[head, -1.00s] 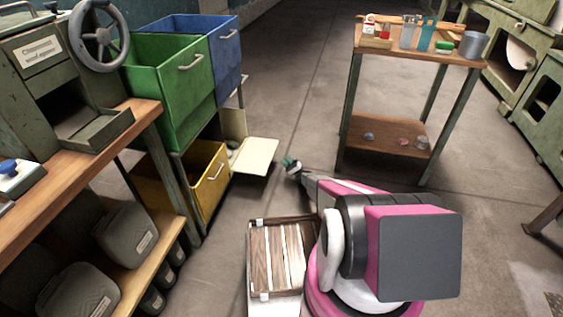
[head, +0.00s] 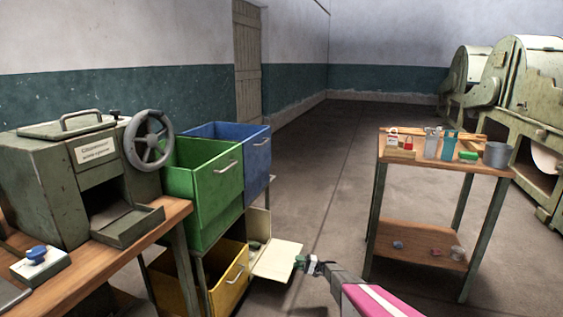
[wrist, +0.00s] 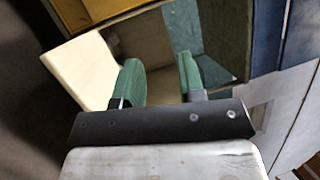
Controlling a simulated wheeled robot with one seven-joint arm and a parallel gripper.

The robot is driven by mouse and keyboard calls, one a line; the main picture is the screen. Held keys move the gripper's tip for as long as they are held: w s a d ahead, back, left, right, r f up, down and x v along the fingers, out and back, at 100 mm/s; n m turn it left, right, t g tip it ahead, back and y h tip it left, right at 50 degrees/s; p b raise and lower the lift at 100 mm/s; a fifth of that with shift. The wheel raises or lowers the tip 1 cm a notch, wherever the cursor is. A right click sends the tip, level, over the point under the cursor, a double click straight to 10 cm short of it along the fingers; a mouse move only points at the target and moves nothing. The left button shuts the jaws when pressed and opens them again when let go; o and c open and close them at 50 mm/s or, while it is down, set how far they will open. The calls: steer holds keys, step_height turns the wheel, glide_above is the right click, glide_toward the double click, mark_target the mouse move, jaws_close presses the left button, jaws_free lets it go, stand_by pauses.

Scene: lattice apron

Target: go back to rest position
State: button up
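My gripper (head: 308,265) is at the end of my pink and white arm, low in the head view, beside the open cream door of a small compartment. In the wrist view my gripper (wrist: 156,85) has its two green fingers apart with nothing between them. The cream door (head: 277,262) hangs open on the front of the cabinet; it also shows in the wrist view (wrist: 82,70) left of the fingers. The compartment inside shows dimly beyond the fingers.
A green bin (head: 204,190), a blue bin (head: 232,150) and a yellow bin (head: 228,280) stand at left, near a workbench machine (head: 75,185). A small table (head: 470,167) with tools stands at right. The floor between is clear.

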steer(key=s+a+r+g+h, duration=0.25)
steer(key=s+r+h, duration=0.35)
steer(key=s+r, duration=0.5)
steer(key=s+d+r+h, duration=0.4)
steer(key=s+r+h, duration=0.1)
steer(key=s, duration=0.3)
steer(key=s+d+r+n+t+h, duration=0.1)
steer(key=s+d+r+h, duration=0.3)
steer(key=s, duration=0.5)
steer(key=s+d+r+t+h, duration=0.1)
steer(key=s+d+r+h, duration=0.3)
steer(key=s+r, duration=0.4)
steer(key=shift+s+n+h, duration=0.3)
steer(key=shift+s+h, duration=0.05)
steer(key=shift+h, duration=0.45)
